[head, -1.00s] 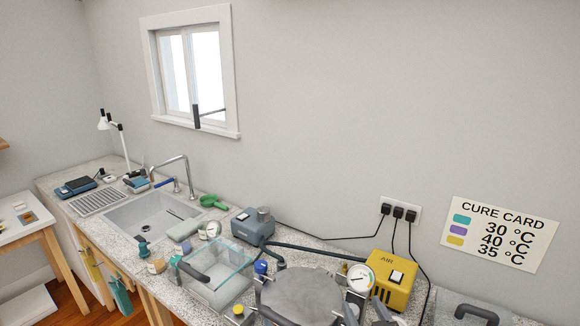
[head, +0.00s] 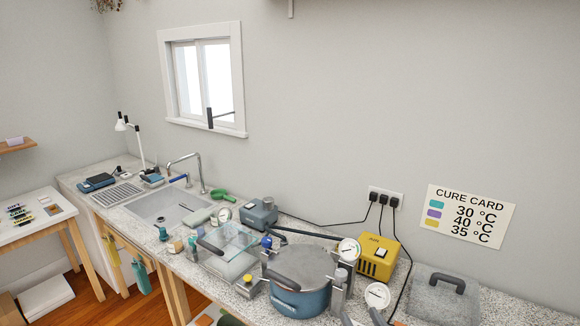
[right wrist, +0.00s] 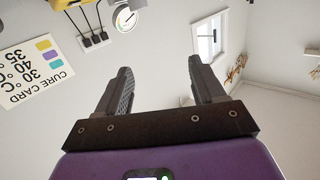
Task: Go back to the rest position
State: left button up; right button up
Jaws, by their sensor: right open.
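My right gripper (head: 362,317) shows only as dark grey fingertips at the bottom edge of the head view, beside a round white gauge (head: 377,295). In the right wrist view its two fingers (right wrist: 158,85) are wide apart with nothing between them. That view looks toward the wall and window, turned upside down. My left gripper is not in view.
Close by stands a blue pot (head: 300,298) with a grey lid. Behind it are a yellow air unit (head: 377,262) and a wall socket strip (head: 386,197). A clear box (head: 231,242), a sink (head: 160,205) and a grey handled lid (head: 447,298) line the counter.

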notch_tip(320, 180, down, 7)
jog(key=w+g, duration=0.2)
jog(key=w, duration=0.1)
jog(key=s+a+f+m+g+y, duration=0.15)
jog(key=s+a+f+g, duration=0.4)
jog(key=s+f, duration=0.8)
jog(key=s+a+f+m+g+h, duration=0.1)
jog(key=s+a+f+m+g, duration=0.15)
jog(key=s+f+g, duration=1.1)
pick_arm(q)
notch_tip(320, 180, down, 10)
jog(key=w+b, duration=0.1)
jog(key=b, duration=0.9)
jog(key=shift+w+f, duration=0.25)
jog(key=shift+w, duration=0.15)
pick_arm(e)
jog(key=w+f+t, duration=0.2)
jog(key=f, duration=0.4)
jog(key=w+d+f+t, duration=0.1)
jog(key=f+t, duration=0.2)
jog(key=f, duration=0.3)
jog(key=shift+w, duration=0.4)
jog(key=shift+y, duration=0.25)
jog(key=shift+c, duration=0.2)
